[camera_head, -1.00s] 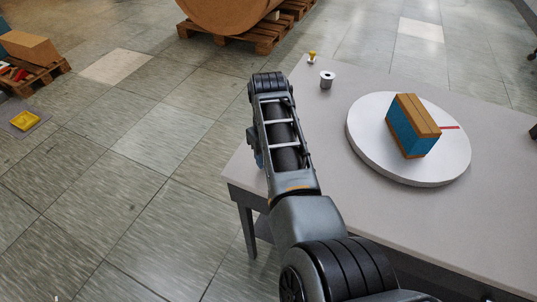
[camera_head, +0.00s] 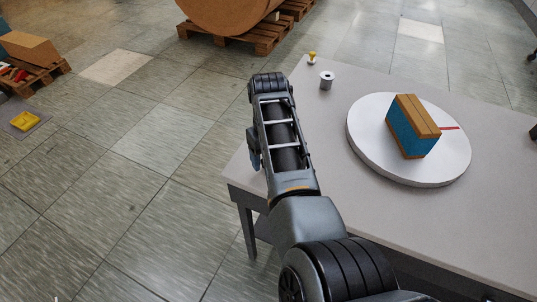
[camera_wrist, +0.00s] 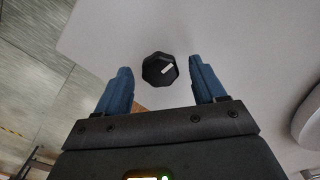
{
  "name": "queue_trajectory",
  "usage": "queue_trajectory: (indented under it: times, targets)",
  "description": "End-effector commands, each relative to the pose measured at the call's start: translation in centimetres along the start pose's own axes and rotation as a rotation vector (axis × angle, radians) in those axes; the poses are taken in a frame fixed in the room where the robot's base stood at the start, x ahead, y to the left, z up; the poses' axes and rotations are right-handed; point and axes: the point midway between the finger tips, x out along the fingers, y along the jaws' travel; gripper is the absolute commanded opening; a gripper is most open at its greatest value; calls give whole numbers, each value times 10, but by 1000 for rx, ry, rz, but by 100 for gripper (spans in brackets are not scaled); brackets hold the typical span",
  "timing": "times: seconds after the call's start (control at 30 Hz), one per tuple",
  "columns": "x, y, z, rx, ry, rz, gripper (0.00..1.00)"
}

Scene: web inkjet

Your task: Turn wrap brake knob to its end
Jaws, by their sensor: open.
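The wrap brake knob (camera_wrist: 159,69) is a black, many-sided knob with a short pale mark on its top, on the light grey table in the wrist view. My gripper (camera_wrist: 160,66) is open, with its two blue fingers on either side of the knob near their tips. I cannot tell how high the fingertips are above the table. In the head view the knob does not show; my arm covers that part of the table.
A white turntable (camera_head: 363,147) bears a blue and tan box (camera_head: 405,131) on the table (camera_head: 300,120). A small spool (camera_head: 326,80) and a yellow-topped piece (camera_head: 312,57) stand at the far corner. A pallet (camera_head: 232,40) with a large roll stands on the floor beyond.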

Motion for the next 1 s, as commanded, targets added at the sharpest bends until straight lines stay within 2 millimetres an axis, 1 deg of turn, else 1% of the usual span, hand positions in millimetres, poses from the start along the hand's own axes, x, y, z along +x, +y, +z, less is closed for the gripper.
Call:
queue_trajectory:
  times: [0.07,0.17,0.5,0.6,0.73,1.0]
  targets:
    - [-1,0,0,0,0,0,70]
    - [-8,0,0,0,-1,-1,70]
    - [-60,0,1,1,-3,-1,70]
    - [-70,0,1,0,-2,0,70]
    - [-77,0,0,0,-1,0,70]
    - [-78,0,0,0,0,0,70]
